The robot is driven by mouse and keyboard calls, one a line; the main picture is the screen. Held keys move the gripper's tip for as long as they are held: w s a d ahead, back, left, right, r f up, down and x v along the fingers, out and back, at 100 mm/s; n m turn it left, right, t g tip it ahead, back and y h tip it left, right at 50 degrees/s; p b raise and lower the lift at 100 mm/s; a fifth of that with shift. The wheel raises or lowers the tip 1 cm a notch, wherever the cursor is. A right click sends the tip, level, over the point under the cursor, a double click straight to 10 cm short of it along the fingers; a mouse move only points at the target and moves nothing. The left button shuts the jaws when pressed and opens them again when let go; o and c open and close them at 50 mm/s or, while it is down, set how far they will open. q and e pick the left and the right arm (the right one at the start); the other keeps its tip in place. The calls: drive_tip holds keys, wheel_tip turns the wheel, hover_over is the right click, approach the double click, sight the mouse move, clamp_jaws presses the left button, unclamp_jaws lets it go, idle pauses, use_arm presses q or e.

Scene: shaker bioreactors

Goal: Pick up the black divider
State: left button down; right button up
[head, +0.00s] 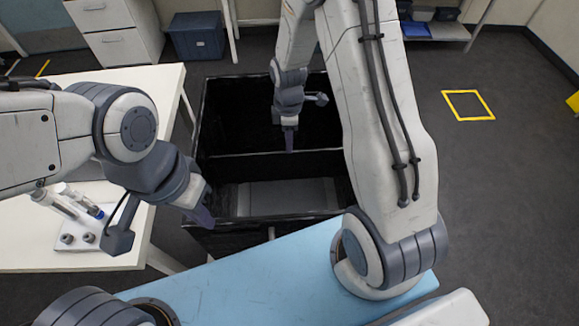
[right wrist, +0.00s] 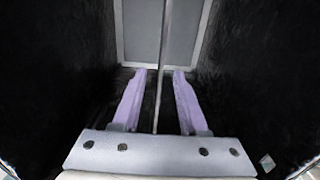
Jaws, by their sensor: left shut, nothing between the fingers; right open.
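The black divider (head: 265,166) stands across the inside of a large black box (head: 225,215), parting it into a far and a near compartment. In the right wrist view its thin top edge (right wrist: 164,45) runs upright in the picture, between my fingers. My right gripper (head: 289,147) points down over the divider's top edge. Its purple fingers (right wrist: 159,76) are open, one on either side of the edge; I cannot tell how deep they reach. My left gripper (head: 205,219) is shut and empty by the box's near left corner.
A grey panel (head: 285,195) shows inside the near compartment. A white table (head: 25,232) with a rack (head: 85,238) of tubes stands on the left. A light blue surface (head: 265,262) lies in front. Drawers and a dark bin (head: 198,36) stand behind.

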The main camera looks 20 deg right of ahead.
sight(289, 158)
wheel_tip(289, 158, down, 9)
drive_tip(key=shift+s+f, duration=0.1)
drive_tip(key=shift+s, duration=0.05)
clamp_jaws()
idle(1.7)
